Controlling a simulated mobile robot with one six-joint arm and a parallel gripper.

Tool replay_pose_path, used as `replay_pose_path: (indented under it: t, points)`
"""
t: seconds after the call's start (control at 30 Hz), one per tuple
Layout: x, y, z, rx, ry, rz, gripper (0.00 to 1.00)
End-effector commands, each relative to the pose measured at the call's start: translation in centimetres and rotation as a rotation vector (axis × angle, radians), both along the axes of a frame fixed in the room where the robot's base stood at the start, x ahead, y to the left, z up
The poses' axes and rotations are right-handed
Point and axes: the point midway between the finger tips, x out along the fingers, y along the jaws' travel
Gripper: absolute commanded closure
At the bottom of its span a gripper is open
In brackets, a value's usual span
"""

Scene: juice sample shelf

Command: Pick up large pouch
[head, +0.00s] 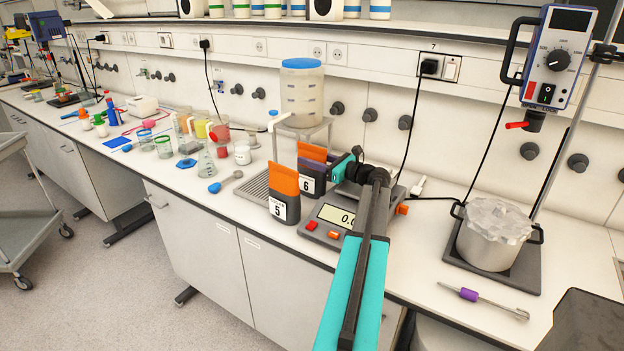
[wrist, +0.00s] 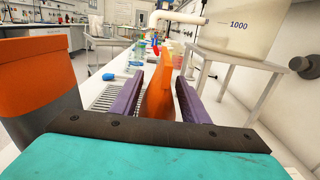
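Two dark pouches with orange tops stand by the scale in the head view: pouch 5 (head: 284,190) in front and pouch 6 (head: 312,153) behind it, partly covered by my gripper. In the wrist view my gripper (wrist: 160,78) is open, with its purple fingers on either side of an orange pouch top (wrist: 157,98), which appears to be pouch 6. Narrow gaps show between the fingers and the pouch. Pouch 5 (wrist: 35,70) stands close at the left in the wrist view. The lower part of the pouch between the fingers is hidden.
A scale (head: 325,221) sits beside the pouches. Behind them a drink dispenser (head: 302,95) stands on a metal stand (head: 305,128). Cups and glassware (head: 205,128) fill the bench at left. A covered pot (head: 490,240) stands at right.

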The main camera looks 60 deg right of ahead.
Motion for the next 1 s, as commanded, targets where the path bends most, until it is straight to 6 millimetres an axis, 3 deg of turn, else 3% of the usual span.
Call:
replay_pose_path:
  t: [0.03,0.23,1.0]
  points:
    - [-0.02,-0.01,0.01,0.000,0.000,0.000,0.69]
    - [-0.04,-0.03,0.01,0.000,0.000,0.000,1.00]
    - [-0.09,-0.05,0.00,0.000,0.000,-0.001,1.00]
